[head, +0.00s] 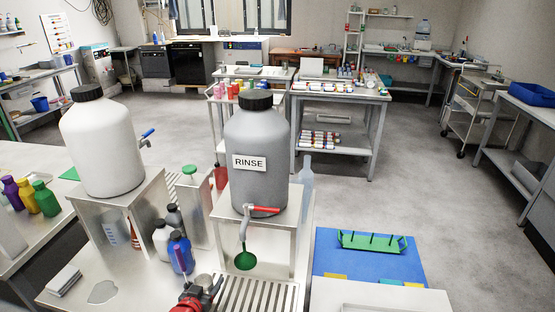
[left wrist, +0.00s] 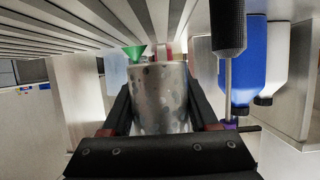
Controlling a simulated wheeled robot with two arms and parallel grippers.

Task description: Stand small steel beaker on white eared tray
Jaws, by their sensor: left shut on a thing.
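The small steel beaker (left wrist: 160,98) is between the fingers of my left gripper (left wrist: 160,125) in the left wrist view, its metal side spotted. In the head view my left gripper (head: 206,290) is at the bottom, shut on the beaker (head: 203,281), just left of the slatted drain grate. The wrist view appears upside down, so the beaker's tilt is hard to judge. I cannot clearly identify the white eared tray; a pale flat shape (head: 372,307) is cut off at the bottom right of the head view. My right gripper is not in view.
A grey RINSE container (head: 262,155) stands on a steel stand, its red-handled tap above a green funnel (head: 245,260) by the grate (head: 258,293). Blue (head: 180,254) and white bottles stand close behind my left gripper. A green rack (head: 372,242) sits on a blue mat (head: 345,262).

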